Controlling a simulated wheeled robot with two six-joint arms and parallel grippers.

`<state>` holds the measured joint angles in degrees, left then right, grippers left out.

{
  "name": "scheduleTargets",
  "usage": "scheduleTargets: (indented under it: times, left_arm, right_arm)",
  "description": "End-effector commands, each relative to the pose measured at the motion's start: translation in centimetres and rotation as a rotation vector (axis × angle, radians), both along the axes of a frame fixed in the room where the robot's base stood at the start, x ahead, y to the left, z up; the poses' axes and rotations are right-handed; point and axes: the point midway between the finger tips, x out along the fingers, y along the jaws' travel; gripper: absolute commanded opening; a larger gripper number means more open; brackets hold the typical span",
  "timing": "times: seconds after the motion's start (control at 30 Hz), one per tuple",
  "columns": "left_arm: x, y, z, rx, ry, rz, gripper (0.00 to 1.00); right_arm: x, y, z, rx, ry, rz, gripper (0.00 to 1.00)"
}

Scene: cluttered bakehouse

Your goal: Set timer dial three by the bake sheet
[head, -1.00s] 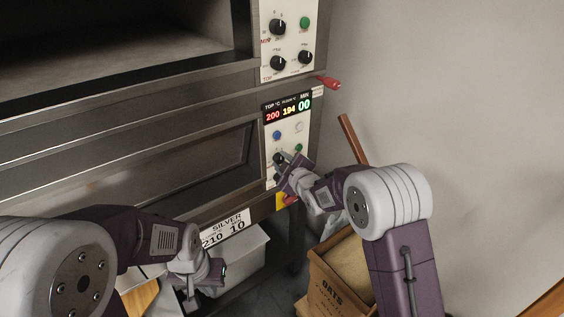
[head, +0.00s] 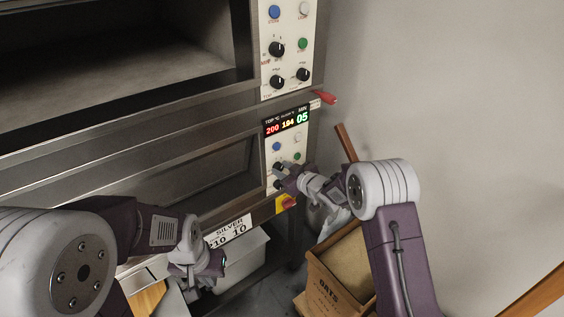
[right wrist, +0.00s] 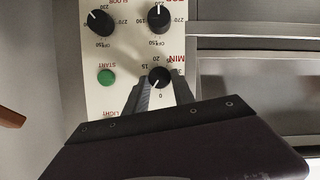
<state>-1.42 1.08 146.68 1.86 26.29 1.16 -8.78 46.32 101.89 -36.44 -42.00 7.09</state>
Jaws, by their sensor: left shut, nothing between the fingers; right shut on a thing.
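The timer dial (right wrist: 160,77), a black knob marked MIN, is on the lower oven's white panel, upside down in the right wrist view. My right gripper (right wrist: 162,92) is shut on it, one finger on each side; in the head view the gripper (head: 283,171) largely covers the dial. The lower display (head: 287,122) reads 200, 194 and a green 05 under MIN. A white sheet (head: 229,230) reading SILVER, 210 and 10 shows below the lower oven door. My left gripper (head: 208,272) is shut and empty, low at the left near the sheet.
The panel also has a green START button (right wrist: 107,77) and two more black dials, one (right wrist: 99,22) marked FLOOR. A red handle (head: 325,97) juts out between the ovens.

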Motion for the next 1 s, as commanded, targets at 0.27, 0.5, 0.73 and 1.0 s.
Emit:
scheduleTargets:
  times: [0.27,0.5,0.73,1.0]
  left_arm:
    - [0.0,0.0,4.3,0.000,0.000,0.000,0.00]
    - [0.0,0.0,5.4,0.000,0.000,0.000,0.00]
    - [0.0,0.0,3.1,0.000,0.000,0.000,0.00]
    - [0.0,0.0,-0.5,0.000,0.000,0.000,0.00]
  right_arm:
    - [0.1,-0.3,0.4,0.209,0.158,-0.001,0.00]
    - [0.3,-0.5,-0.2,0.390,0.286,-0.001,0.00]
    - [0.4,-0.6,-0.9,0.537,0.391,0.000,0.00]
    - [0.5,-0.7,-1.0,0.654,0.476,0.000,0.00]
